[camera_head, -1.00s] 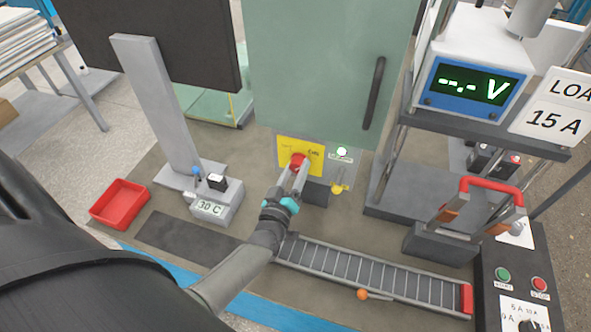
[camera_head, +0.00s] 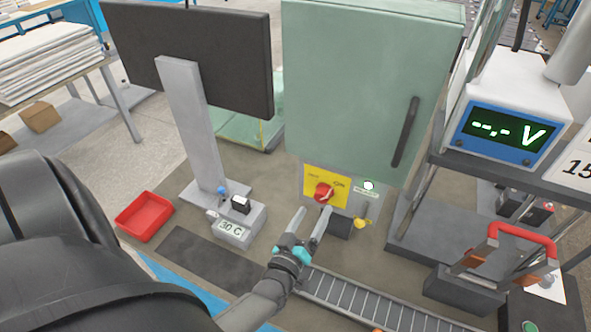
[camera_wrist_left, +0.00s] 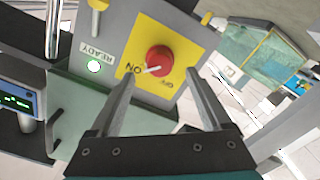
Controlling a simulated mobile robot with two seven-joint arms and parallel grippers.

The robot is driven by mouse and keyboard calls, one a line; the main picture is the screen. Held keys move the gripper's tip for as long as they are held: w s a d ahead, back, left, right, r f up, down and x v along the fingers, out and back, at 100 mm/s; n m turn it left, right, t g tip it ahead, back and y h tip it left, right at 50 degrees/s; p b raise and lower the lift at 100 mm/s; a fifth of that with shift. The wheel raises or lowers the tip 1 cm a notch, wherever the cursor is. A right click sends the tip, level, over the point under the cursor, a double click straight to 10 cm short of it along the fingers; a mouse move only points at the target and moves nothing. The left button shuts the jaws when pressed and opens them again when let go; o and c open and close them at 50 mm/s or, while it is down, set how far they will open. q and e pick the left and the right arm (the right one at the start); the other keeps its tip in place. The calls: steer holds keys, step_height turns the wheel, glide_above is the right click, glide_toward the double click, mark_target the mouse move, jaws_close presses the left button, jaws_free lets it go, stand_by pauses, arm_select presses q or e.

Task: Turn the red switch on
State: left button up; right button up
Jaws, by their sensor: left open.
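My right gripper is not in view.
A roller conveyor (camera_head: 370,300) runs below my gripper to the right. A red tray (camera_head: 144,216) and a "30 C" box (camera_head: 235,226) stand left. A voltage meter (camera_head: 510,115) and a red-handled device (camera_head: 480,265) stand right.

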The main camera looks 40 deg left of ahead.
arm_select(q)
steer(key=v, duration=1)
steer(key=shift+s, duration=0.1)
